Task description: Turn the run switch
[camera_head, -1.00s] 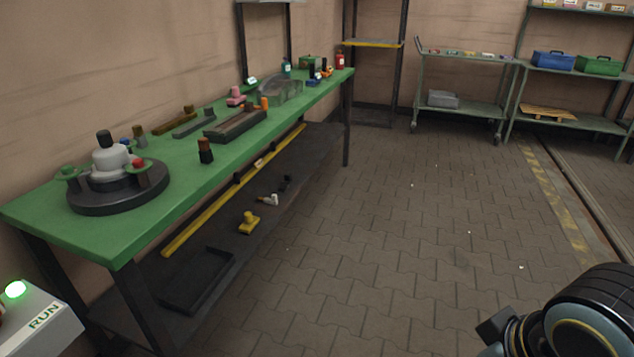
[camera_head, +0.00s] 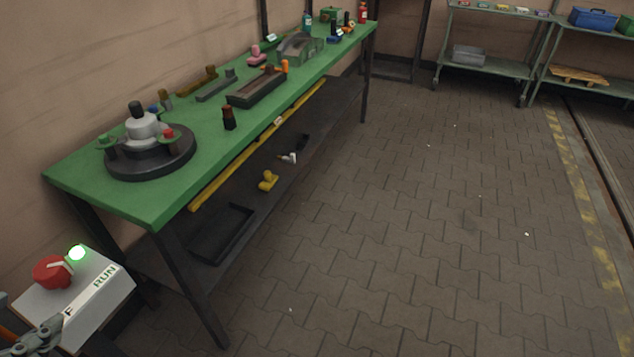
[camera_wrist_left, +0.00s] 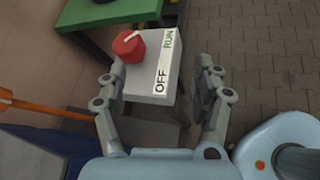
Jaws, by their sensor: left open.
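The run switch is a red knob (camera_head: 53,272) with a white mark, on a pale box (camera_head: 112,289) at the lower left of the head view. A green lamp (camera_head: 77,252) glows beside it. The labels RUN and OFF lie along the box. The left wrist view also shows the knob (camera_wrist_left: 127,48) and box (camera_wrist_left: 158,62); the exact position of the mark is unclear. My left gripper (camera_wrist_left: 161,70) is open there, with fingers apart over the near side of the box, not closed on the knob. Its grey linkage shows at the head view's lower left corner. My right gripper is out of view.
A green workbench (camera_head: 170,205) stands beyond the box, holding a round dark fixture (camera_head: 150,163) and several parts. Its lower shelf holds a black tray (camera_head: 222,236). Paved floor (camera_head: 420,230) to the right is clear. An orange bar (camera_wrist_left: 50,110) shows in the wrist view.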

